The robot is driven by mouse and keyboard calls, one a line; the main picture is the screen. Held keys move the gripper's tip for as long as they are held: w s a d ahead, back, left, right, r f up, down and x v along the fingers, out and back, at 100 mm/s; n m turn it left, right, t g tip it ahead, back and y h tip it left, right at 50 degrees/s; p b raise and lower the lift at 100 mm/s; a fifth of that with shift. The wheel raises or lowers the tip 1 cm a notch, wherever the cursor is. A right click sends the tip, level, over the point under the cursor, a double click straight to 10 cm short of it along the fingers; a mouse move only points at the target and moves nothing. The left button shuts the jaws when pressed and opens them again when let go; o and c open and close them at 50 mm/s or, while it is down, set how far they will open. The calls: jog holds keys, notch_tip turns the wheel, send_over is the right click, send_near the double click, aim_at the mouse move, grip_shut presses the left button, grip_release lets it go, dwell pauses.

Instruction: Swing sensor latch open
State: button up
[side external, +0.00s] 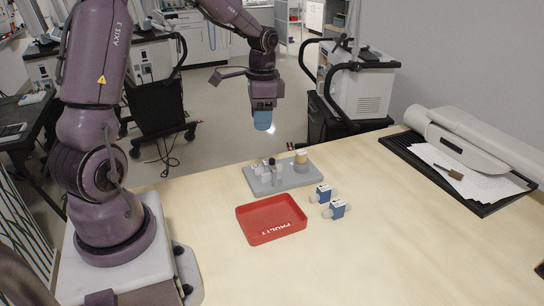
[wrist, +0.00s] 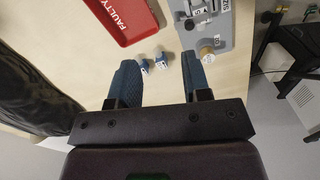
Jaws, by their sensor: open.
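A grey fixture plate (side external: 257,187) lies on the table in the side view, with a small grey and black latch mechanism (side external: 270,170) on its left part. A round piece with a yellowish top (side external: 301,157) stands at its right end. In the wrist view the plate (wrist: 225,35) is at the top right, with the latch mechanism (wrist: 200,14) partly cut off by the top edge. I cannot tell the latch's position. My gripper (side external: 263,124) hangs above and behind the plate, well clear of it. Its blue fingers (wrist: 160,80) are apart and empty.
A red tray (side external: 258,236) marked FAULTY lies in front of the plate. Two small blue and grey sensors (side external: 322,193) (side external: 337,209) lie to its right. A black tray with papers (side external: 470,190) and a white device (side external: 470,140) occupy the table's right side. The front table is clear.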

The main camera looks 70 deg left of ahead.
aim_at(272, 159)
jog(key=w+a+f+m, duration=0.1)
jog(key=w+a+m, duration=0.3)
jog(key=m, duration=0.2)
jog(key=shift+m, duration=0.3)
notch_tip(272, 159, down, 13)
jog(key=shift+w+d+f, duration=0.15)
jog(key=shift+f, duration=0.05)
grip_shut()
